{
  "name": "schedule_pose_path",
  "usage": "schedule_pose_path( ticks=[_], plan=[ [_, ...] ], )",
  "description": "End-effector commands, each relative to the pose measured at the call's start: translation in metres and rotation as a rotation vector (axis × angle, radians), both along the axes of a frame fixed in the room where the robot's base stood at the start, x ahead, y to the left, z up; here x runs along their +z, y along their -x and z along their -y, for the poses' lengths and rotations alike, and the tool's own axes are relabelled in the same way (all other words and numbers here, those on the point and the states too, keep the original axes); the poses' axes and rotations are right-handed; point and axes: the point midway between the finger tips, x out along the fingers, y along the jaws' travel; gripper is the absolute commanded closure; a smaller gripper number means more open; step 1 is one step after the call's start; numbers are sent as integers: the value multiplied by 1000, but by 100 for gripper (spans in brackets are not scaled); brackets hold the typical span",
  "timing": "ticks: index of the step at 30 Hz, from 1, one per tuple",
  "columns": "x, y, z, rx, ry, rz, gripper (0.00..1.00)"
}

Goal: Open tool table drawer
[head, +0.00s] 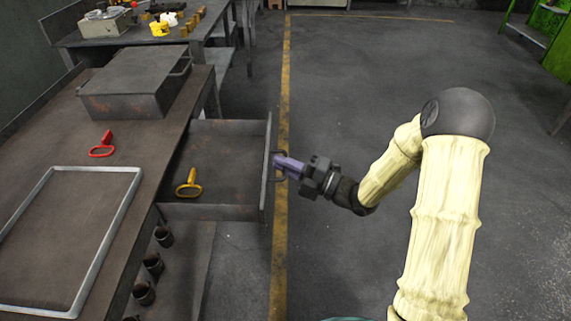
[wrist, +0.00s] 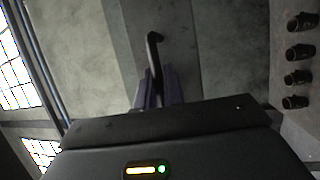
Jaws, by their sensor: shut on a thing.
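The tool table (head: 134,146) stands at the left in the head view. Its drawer (head: 228,152) is pulled well out to the right, and a yellow-handled tool (head: 188,184) lies inside it. My gripper (head: 279,164) is at the drawer's front panel, shut on the dark drawer handle (head: 273,172). In the wrist view the handle (wrist: 153,48) sticks up between my purple fingers (wrist: 156,88), in front of the grey drawer front. The part of the handle between the fingers is hidden.
A red-handled tool (head: 102,146), a metal box (head: 135,83) and a framed tray (head: 131,193) are on the tabletop. Another bench is behind. The floor (head: 370,70) to the right is clear.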

Motion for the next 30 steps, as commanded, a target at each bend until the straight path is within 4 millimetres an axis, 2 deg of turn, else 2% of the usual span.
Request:
schedule_pose_path(
  ticks=[1, 2, 3, 16, 20, 25, 30],
  plan=[
    [-3, 4, -2, 12, 5, -8, 100],
    [-3, 4, -2, 12, 5, -8, 88],
    [-3, 4, -2, 11, 5, -8, 81],
    [-1, 1, 1, 3, 2, -2, 81],
    [-2, 3, 8, 0, 2, -3, 81],
    [-6, 11, 30, -1, 1, -5, 81],
    [-12, 22, 61, -2, 2, -5, 81]
  ],
)
